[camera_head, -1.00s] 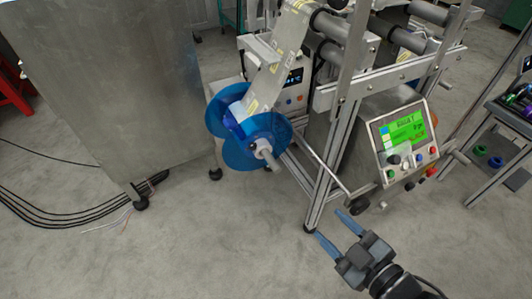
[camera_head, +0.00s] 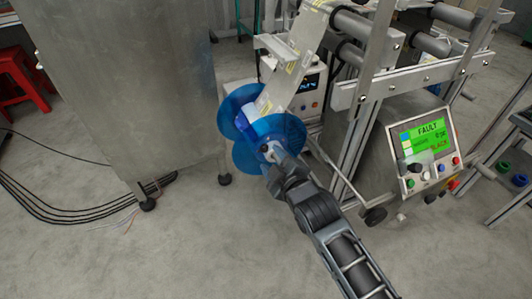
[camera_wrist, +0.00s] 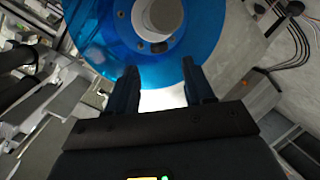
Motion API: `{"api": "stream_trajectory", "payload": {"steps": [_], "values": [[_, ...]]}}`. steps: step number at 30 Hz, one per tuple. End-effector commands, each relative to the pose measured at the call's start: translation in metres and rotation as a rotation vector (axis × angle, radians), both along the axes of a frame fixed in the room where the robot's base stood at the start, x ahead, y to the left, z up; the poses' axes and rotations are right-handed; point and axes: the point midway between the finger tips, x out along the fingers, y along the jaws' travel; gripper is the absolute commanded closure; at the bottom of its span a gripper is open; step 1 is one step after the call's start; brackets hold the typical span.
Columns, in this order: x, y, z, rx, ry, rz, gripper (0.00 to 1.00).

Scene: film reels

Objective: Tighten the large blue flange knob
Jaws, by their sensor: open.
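The reel has two clear blue flange discs; the front disc (camera_head: 278,130) faces me, and it also fills the top of the wrist view (camera_wrist: 95,35). At its centre is a grey hub with a pale round shaft end (camera_wrist: 158,18). A small dark fastener (camera_wrist: 120,14) shows on the disc left of the hub. I cannot tell which part is the large blue flange knob. My gripper (camera_wrist: 160,70) is open and empty. Its two fingers point at the lower part of the front disc, below the hub; contact cannot be told. In the head view my gripper (camera_head: 277,157) partly covers the hub.
A printed film web (camera_head: 295,55) runs up from the reel to grey rollers. A control panel (camera_head: 426,147) reading FAULT stands at right. A large metal cabinet (camera_head: 125,85) stands left, with black cables on the floor.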

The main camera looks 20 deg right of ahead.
Motion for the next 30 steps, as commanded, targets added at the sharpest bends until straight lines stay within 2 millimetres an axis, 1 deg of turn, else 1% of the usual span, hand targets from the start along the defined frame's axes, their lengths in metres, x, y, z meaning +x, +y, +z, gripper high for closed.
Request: {"api": "stream_trajectory", "payload": {"steps": [1, 3, 6, 10, 15, 23, 30], "values": [[0.009, 0.001, -0.003, 0.004, -0.002, 0.0, 0.47], [0.019, 0.0, -0.006, 0.004, -0.002, -0.002, 0.47], [0.032, 0.0, -0.01, 0.005, -0.001, -0.001, 0.47], [0.045, -0.001, -0.013, 0.004, -0.001, -0.001, 0.47], [0.053, -0.001, -0.014, 0.002, -0.001, 0.0, 0.47], [0.053, -0.001, -0.014, 0.001, -0.001, 0.0, 0.47], [0.053, -0.001, -0.014, 0.001, -0.001, 0.0, 0.7]]}}
